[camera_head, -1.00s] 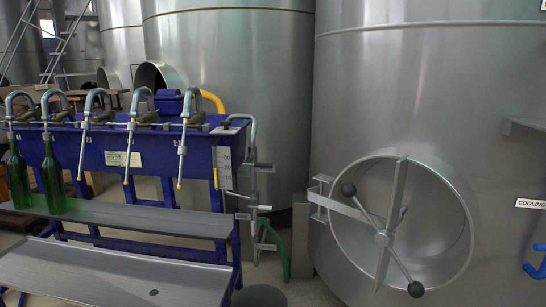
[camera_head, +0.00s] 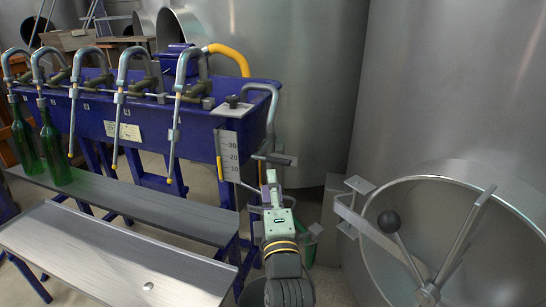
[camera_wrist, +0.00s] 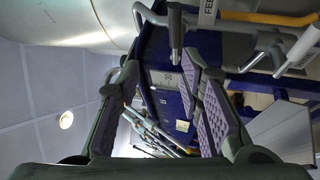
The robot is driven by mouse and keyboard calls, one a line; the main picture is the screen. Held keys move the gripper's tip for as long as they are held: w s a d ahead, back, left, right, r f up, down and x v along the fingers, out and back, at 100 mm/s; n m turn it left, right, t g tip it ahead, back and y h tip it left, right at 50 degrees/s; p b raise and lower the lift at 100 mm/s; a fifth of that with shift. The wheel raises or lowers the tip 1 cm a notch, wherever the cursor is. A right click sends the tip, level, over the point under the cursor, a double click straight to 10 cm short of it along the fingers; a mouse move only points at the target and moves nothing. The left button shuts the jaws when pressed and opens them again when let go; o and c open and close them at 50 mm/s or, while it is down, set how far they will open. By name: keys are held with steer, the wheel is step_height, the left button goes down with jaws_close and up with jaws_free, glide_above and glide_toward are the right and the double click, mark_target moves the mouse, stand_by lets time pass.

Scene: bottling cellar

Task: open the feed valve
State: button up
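The feed valve sits on the grey pipe (camera_head: 272,110) at the right end of the blue filler trough. In the head view a small grey lever (camera_head: 275,158) shows low on this pipe, partly hidden by my gripper (camera_head: 271,178). My gripper is just below and in front of it. In the wrist view a white label reading "FEE…" (camera_wrist: 208,11) is at the top edge, beside a grey lever-like bar (camera_wrist: 176,38). My gripper (camera_wrist: 165,80) is open there, its two purple-padded fingers wide apart with nothing held between them. The bar is beyond the fingertips.
Two green bottles (camera_head: 53,152) stand on the grey shelf (camera_head: 140,205) at left. A scale plate (camera_head: 229,155) is beside the pipe. A steel tank with an open round hatch (camera_head: 440,185) and its handwheel are close on the right. A yellow hose (camera_head: 232,56) arches behind the trough.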

mark_target(279, 161)
steer(key=shift+h, duration=0.5)
steer(key=w+p, duration=0.1)
steer(key=w, duration=0.2)
steer(key=w+d, duration=0.1)
steer(key=w, duration=0.2)
steer(key=w+p, duration=0.1)
steer(key=w, duration=0.2)
steer(key=shift+w+d+r+p, duration=0.2)
steer(key=shift+w+d+p, duration=0.05)
steer(key=shift+d+p, duration=0.1)
steer(key=shift+w+a, duration=0.1)
steer(key=shift+w, duration=0.5)
steer(key=shift+c, duration=0.5)
jaws_close()
